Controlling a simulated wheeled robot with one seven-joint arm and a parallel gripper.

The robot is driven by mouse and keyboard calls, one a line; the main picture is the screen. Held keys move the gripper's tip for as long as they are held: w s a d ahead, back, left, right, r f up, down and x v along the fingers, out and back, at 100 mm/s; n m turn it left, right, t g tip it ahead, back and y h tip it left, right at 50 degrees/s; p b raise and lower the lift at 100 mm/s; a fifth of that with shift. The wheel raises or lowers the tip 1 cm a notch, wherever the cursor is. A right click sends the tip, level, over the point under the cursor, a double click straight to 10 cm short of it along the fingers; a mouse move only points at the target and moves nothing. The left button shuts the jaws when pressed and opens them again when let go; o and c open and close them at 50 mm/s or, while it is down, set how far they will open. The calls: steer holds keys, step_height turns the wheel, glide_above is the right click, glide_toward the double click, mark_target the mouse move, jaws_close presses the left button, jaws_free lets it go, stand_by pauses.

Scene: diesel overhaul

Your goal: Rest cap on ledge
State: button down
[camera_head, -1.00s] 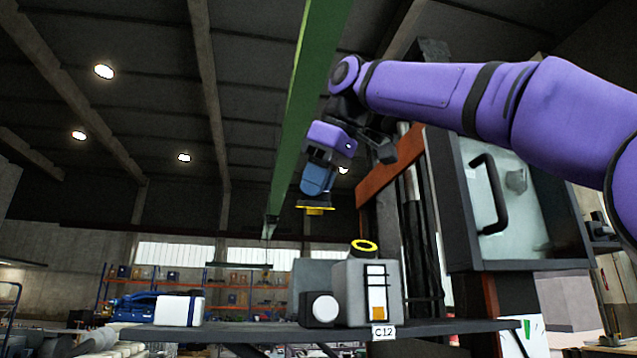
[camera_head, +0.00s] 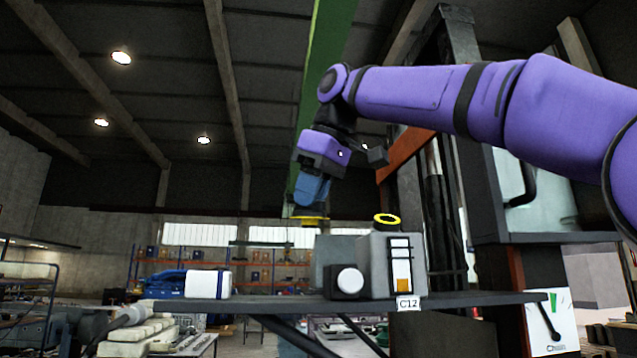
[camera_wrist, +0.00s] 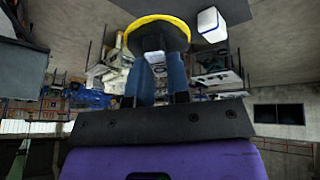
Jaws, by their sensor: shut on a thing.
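The cap (camera_head: 309,221) is dark with a yellow rim. My gripper (camera_head: 309,205), with blue fingers, is shut on it and points down. The cap hangs in the air above the ledge (camera_head: 270,307), a dark shelf with a C12 label. It appears up and to the left of the grey box, apart from the shelf. In the wrist view the cap (camera_wrist: 155,22) shows as a yellow arc around a dark face at the tips of my gripper (camera_wrist: 158,62).
A grey box (camera_head: 378,262) with a yellow ring (camera_head: 386,220) on top stands on the shelf. A white round-faced dark block (camera_head: 349,282) is beside it. A white container (camera_head: 208,284) and blue item stand further left. Bare shelf shows between them. A dark-framed cabinet rises at right.

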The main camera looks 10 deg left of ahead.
stand_by(0.3)
steer(key=a+f+g, duration=0.1)
steer(key=a+f, duration=0.3)
steer(key=f, duration=0.2)
steer(key=shift+w+a+g+h, duration=0.3)
steer(key=shift+w+a, duration=0.1)
stand_by(0.5)
steer(key=shift+f, duration=2.35)
steer(key=c, duration=1)
jaws_free()
steer(key=shift+f, duration=0.1)
steer(key=v, duration=1)
steer(key=shift+d+r, duration=0.1)
steer(key=shift+r, duration=0.3)
